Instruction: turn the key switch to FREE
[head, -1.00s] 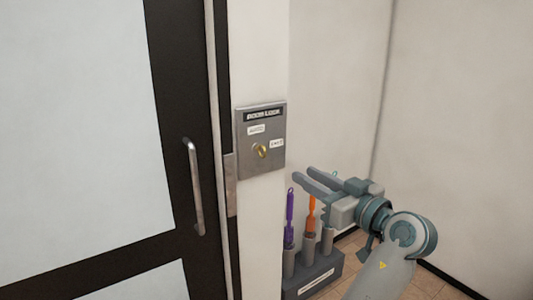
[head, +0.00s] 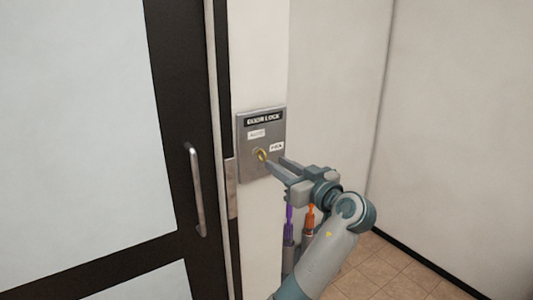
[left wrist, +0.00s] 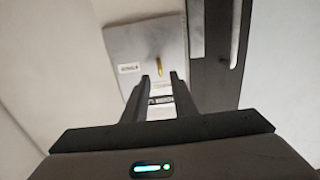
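The key switch is a grey metal plate (head: 275,116) headed "DOOR LOCK" on the wall strip right of the door. A brass key (head: 261,155) sticks out of its middle. One small white label (head: 256,134) is above the key and another (head: 277,147) is to its right; their words are too small to read surely. My left gripper (head: 276,163) is open, its fingertips just right of and below the key. In the left wrist view the key (left wrist: 158,67) stands ahead of the two parted fingertips (left wrist: 160,77), between their lines; contact cannot be told. My right gripper is out of view.
A dark-framed glass door (head: 177,110) with a vertical metal handle (head: 195,190) is at the left. Below my gripper, a purple-handled tool (head: 289,224) and an orange-handled tool (head: 310,217) stand upright in holders. The floor at the right is clear.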

